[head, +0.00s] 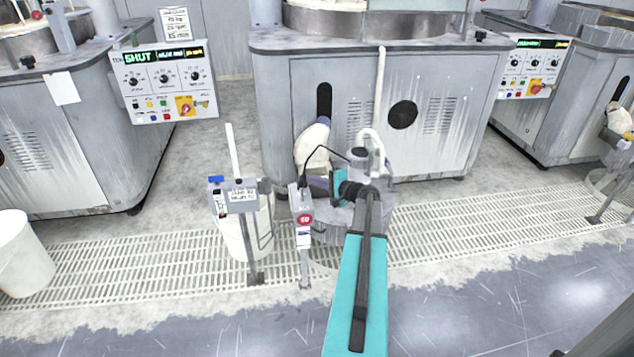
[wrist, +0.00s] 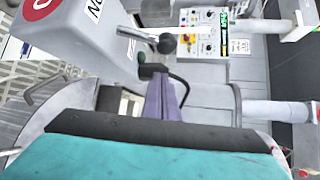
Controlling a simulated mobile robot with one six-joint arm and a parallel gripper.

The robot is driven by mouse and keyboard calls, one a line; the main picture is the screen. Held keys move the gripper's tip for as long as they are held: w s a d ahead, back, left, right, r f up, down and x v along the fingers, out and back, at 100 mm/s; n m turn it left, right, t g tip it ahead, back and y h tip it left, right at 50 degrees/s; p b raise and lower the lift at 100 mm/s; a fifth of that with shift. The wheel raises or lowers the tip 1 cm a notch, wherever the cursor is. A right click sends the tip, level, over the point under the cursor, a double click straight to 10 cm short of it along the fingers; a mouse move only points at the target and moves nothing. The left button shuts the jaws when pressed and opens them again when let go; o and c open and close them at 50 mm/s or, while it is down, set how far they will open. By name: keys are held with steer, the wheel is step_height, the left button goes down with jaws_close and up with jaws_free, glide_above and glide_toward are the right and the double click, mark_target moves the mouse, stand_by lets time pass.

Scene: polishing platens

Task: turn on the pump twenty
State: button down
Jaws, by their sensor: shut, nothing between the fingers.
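A grey pump switch box (head: 301,200) with a red round sign that seems to read 20 stands on a post in the middle of the head view. Its grey housing (wrist: 80,25) fills the upper left of the wrist view, with the red sign partly cut off. A lever with a dark round knob (wrist: 166,43) sticks out from the box's end. My gripper (wrist: 162,78) is shut and empty, its purple fingers pointing up the wrist picture, just below the knob. They look apart from it.
A black cable (wrist: 184,88) loops beside my fingers. A white bucket (head: 235,240) and a labelled post box (head: 240,197) stand left of the switch. A polishing machine (head: 290,85) is behind, with a control panel (head: 165,80) to its left. Grating (head: 130,265) covers the floor.

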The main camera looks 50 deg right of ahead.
mark_target(301, 190)
steer(key=shift+s+a+r, duration=0.15)
steer(key=shift+a, duration=0.4)
steer(key=shift+s+a+r, duration=0.15)
steer(key=shift+s+a, duration=0.05)
steer(key=shift+a, duration=0.3)
steer(key=shift+s+a+r, duration=0.15)
steer(key=shift+a, duration=0.4)
steer(key=shift+s+b, duration=0.15)
steer(key=shift+b, duration=0.6)
